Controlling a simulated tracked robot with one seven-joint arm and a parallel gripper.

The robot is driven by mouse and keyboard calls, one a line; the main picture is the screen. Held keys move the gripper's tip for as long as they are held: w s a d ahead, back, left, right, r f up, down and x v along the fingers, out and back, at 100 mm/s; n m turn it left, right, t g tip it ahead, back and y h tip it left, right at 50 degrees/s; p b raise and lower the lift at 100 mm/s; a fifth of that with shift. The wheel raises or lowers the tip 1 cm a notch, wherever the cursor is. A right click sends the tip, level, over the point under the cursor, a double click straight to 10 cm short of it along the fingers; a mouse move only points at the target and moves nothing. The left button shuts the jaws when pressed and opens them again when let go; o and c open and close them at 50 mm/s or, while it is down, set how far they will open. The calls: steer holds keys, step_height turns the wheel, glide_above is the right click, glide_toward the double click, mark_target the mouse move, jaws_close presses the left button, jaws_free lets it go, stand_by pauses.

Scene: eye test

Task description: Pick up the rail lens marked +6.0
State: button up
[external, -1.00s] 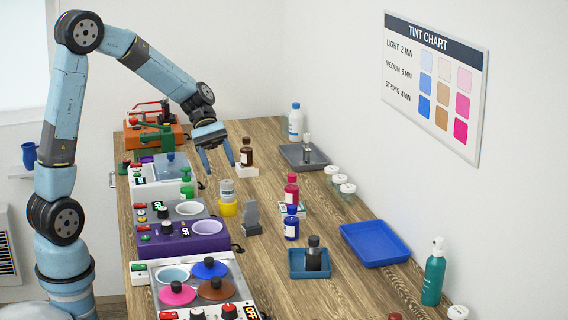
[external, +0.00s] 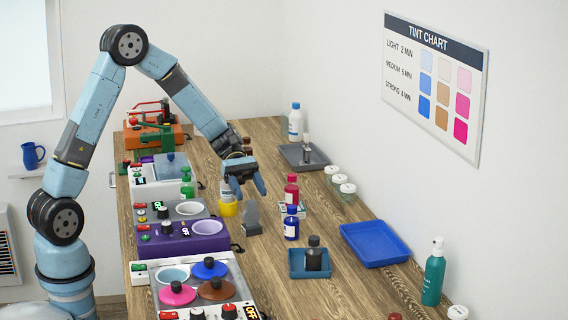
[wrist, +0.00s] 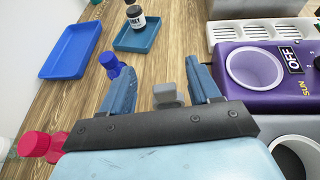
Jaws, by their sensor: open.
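I cannot make out a rail lens or a +6.0 marking in either view. My gripper (external: 247,191) is open and empty above the wooden counter, fingers pointing down. In the external view a small grey upright piece (external: 251,219) stands just below it. In the wrist view a grey block (wrist: 166,94) shows between and beyond the open fingers (wrist: 150,70), partly hidden by my gripper; it looks like the same piece, with no legible mark.
A purple unit (external: 190,243) stands to the left. A red bottle (external: 291,190) and blue bottle (external: 291,225) stand close on the right. A small blue tray (external: 297,271) holds a dark bottle (external: 314,250). A larger blue tray (external: 374,246) is empty. Counter (external: 265,265) is bare in front.

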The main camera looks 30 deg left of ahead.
mark_target(250, 200)
steer(key=shift+f, duration=0.45)
step_height(250, 200, down, 2)
steer(key=shift+f, duration=0.2)
steer(key=shift+x, duration=1.5)
steer(key=shift+c, duration=0.3)
steer(key=c, duration=1)
